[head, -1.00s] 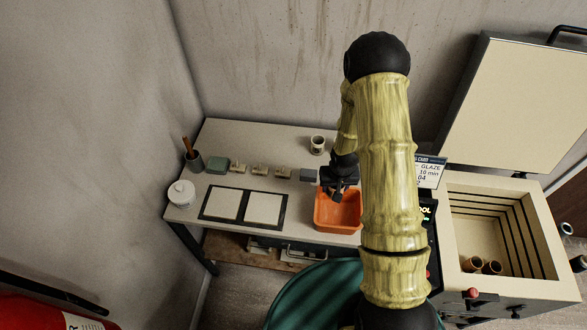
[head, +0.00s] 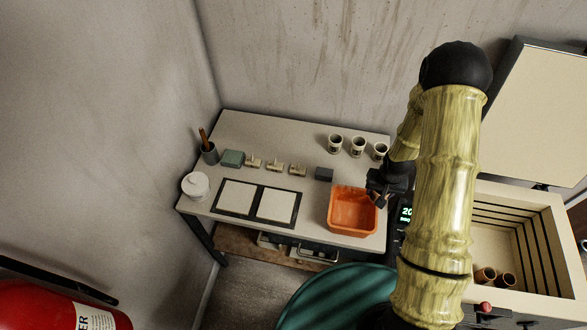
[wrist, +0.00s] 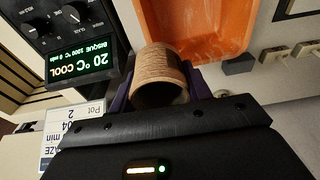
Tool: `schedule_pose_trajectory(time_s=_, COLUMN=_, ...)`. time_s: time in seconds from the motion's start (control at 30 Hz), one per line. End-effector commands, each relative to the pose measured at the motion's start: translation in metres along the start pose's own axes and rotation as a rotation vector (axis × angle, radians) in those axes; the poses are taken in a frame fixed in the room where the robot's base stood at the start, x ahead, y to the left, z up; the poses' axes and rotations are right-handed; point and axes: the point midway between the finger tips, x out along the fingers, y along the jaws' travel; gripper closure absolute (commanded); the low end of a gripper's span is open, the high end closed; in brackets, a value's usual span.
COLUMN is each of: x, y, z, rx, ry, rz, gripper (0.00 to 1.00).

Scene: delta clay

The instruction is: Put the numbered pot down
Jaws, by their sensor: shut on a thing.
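My gripper (wrist: 160,95) is shut on a brown, ridged pot (wrist: 160,72) in the wrist view. The pot's dark open mouth faces the camera; no number shows on its visible side. In the head view my gripper (head: 380,192) is at the right edge of the orange tub (head: 352,232), and the pot there is mostly hidden. Three pale cups (head: 358,147) with dark marks stand in a row at the table's back right. Two tan pots (head: 486,275) sit inside the open kiln (head: 548,225).
The kiln panel (wrist: 75,70) reads 20 °C COOL. The table's back left is clear.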

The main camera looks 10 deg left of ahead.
Motion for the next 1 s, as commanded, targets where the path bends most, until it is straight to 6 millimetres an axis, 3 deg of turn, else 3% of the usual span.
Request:
schedule_pose_trajectory(time_s=0.27, x=0.015, y=0.005, z=-0.014, rx=0.040, ry=0.004, rz=0.005, gripper=0.80)
schedule_pose_trajectory(time_s=0.6, x=0.049, y=0.016, z=-0.071, rx=0.213, ry=0.007, rz=0.031, gripper=0.80)
schedule_pose_trajectory(time_s=0.8, x=0.057, y=0.015, z=-0.102, rx=0.315, ry=0.007, rz=0.046, gripper=0.80)
schedule_pose_trajectory(time_s=1.0, x=0.054, y=0.011, z=-0.119, rx=0.379, ry=0.002, rz=0.057, gripper=0.80)
